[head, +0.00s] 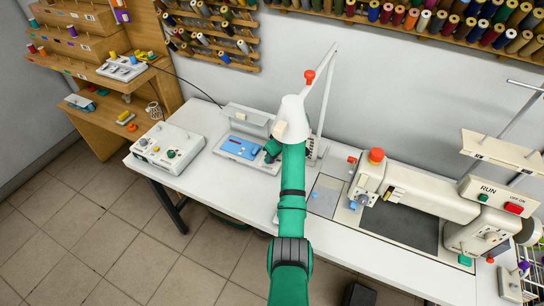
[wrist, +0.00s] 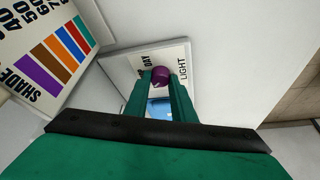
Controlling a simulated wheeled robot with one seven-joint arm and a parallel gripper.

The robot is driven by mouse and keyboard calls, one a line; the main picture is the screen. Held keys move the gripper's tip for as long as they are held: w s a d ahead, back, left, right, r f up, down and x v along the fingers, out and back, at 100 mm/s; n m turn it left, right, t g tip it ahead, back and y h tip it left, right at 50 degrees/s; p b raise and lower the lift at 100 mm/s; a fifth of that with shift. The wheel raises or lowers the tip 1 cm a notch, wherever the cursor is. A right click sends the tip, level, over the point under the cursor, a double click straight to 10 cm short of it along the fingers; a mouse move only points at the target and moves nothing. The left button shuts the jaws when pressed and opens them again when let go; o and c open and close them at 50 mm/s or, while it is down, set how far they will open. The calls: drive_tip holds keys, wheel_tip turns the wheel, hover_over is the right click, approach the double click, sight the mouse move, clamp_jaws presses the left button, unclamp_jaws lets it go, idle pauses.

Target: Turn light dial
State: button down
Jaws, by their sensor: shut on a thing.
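The light dial is a purple knob (wrist: 161,73) on a pale panel (wrist: 118,60) lettered "LIGHT" and "DAY" in the wrist view. My gripper (wrist: 161,82) is shut on the knob, with one green finger on each side of it. In the head view my gripper (head: 271,150) is at the right end of the blue-faced device (head: 240,147) on the white table. My arm and a white lamp shade (head: 290,112) hide part of that device.
A white control box (head: 166,148) stands to the left on the table (head: 215,180). A sewing machine (head: 430,195) stands to the right. The lamp's thin arm (head: 327,90) rises close behind my arm. A "SHADE" colour chart (wrist: 50,50) is beside the panel.

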drive_tip(key=shift+w+d+n+g+y, duration=0.1)
drive_tip(key=shift+n+g+y, duration=0.2)
drive_tip(key=shift+n, duration=0.75)
drive_tip(key=shift+d+n+g+y, duration=0.15)
drive_tip(key=shift+n+g, duration=0.25)
drive_tip(key=shift+n, duration=0.65)
drive_tip(key=shift+a, duration=0.1)
drive_tip(key=c, duration=1.5)
unclamp_jaws()
drive_tip(key=v, duration=1)
drive_tip(key=shift+d+r, duration=0.2)
drive_tip(key=shift+r, duration=0.15)
